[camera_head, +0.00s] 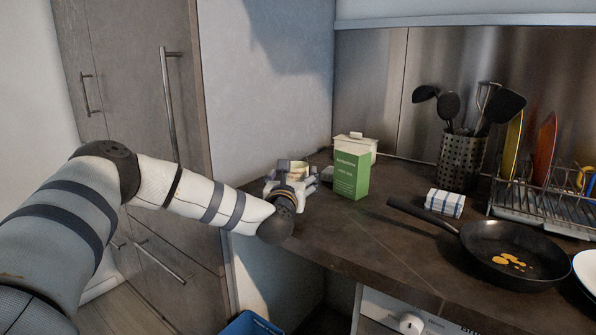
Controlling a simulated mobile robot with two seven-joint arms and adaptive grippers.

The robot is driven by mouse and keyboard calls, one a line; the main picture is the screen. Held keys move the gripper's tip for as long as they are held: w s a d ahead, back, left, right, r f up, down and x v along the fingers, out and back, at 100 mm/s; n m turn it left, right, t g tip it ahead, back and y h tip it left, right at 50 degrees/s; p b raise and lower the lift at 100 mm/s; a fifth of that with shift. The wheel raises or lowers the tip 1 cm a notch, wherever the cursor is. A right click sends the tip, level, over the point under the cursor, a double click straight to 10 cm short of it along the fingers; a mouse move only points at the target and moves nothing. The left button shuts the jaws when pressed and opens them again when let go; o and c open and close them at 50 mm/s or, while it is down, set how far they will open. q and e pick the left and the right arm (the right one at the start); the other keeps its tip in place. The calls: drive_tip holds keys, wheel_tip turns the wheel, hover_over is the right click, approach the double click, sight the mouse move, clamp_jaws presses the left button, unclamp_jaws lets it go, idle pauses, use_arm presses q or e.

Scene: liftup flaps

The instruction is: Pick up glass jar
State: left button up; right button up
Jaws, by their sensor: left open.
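My left gripper (297,180) reaches over the counter (380,246) at its left end, beside the green-and-white carton. It is open, and its wrist hides much of what lies around it. A small beige and yellowish thing (297,167) shows just behind and between the fingers. It may be the glass jar, but it is too small and covered to be sure. I cannot tell whether the fingers touch it. My right gripper is not in view.
A green carton (351,176) stands close right of the gripper, with a white box (356,144) behind it. Further right are a folded striped cloth (445,203), a black pan (512,252), a utensil holder (461,160) and a dish rack (545,205). A tall cabinet (150,90) stands left.

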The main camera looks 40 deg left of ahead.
sight(297, 166)
use_arm(q)
drive_tip(key=x, duration=0.6)
drive_tip(key=shift+w+r, duration=0.1)
drive_tip(key=shift+w, duration=0.2)
drive_tip(key=shift+r, duration=0.1)
drive_tip(key=c, duration=1.4)
